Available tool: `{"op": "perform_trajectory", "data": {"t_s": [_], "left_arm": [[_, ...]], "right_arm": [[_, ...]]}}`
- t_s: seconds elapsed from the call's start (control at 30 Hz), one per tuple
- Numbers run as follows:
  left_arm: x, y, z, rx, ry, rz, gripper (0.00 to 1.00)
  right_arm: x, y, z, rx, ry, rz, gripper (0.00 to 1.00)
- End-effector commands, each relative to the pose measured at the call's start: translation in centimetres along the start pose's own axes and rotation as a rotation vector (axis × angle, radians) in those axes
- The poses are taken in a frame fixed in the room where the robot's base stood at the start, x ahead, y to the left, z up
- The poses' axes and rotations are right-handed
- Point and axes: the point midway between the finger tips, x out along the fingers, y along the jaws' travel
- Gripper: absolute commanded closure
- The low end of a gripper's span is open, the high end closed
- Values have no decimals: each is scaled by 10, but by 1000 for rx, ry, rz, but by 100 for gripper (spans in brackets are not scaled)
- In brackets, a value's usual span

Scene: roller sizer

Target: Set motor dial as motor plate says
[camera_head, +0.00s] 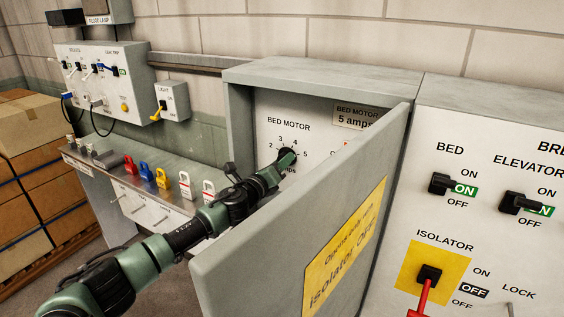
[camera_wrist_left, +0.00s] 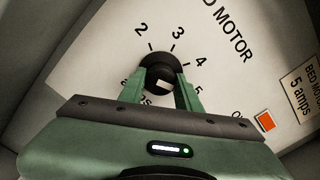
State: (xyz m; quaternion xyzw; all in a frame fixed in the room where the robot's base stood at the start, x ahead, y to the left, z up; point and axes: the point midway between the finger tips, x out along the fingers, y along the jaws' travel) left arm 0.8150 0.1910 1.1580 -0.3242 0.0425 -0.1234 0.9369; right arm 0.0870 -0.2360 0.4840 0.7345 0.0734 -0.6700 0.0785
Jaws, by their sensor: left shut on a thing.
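The black round motor dial (camera_wrist_left: 153,60) sits on the white BED MOTOR panel (camera_wrist_left: 105,40), with numbers 2, 3, 4 and 5 around it. My left gripper (camera_wrist_left: 160,84) is shut on the dial, one green finger on each side; in the head view the gripper (camera_head: 285,161) reaches into the open cabinet. The dial's lower part is between the fingers, and I cannot tell which number its pointer faces. The motor plate (camera_wrist_left: 299,88) reads "BED MOTOR 5 amps"; it also shows in the head view (camera_head: 356,117). My right gripper is not in view.
The open cabinet door (camera_head: 275,250) stands close to my left arm's right side. Its yellow label mentions isolator OFF. The isolator switch (camera_head: 430,274) has a red item (camera_head: 422,298) below it; OFF is highlighted. Coloured padlocks (camera_head: 145,171) line the bench at left.

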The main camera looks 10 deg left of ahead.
Motion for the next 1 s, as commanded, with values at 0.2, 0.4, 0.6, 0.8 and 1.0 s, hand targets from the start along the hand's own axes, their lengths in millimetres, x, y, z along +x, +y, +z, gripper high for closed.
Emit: {"op": "perform_trajectory", "data": {"t_s": [0.2,0.4,0.6,0.8,1.0], "left_arm": [[0,1,-2,27,3,2,100],[0,1,-2,30,3,2,100],[0,1,-2,30,3,2,53],[0,1,-1,28,2,1,45],[-2,1,0,27,1,1,45]], "right_arm": [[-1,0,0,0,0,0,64],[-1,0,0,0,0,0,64],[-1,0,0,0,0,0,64],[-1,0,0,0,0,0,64],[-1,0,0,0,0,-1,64]]}}
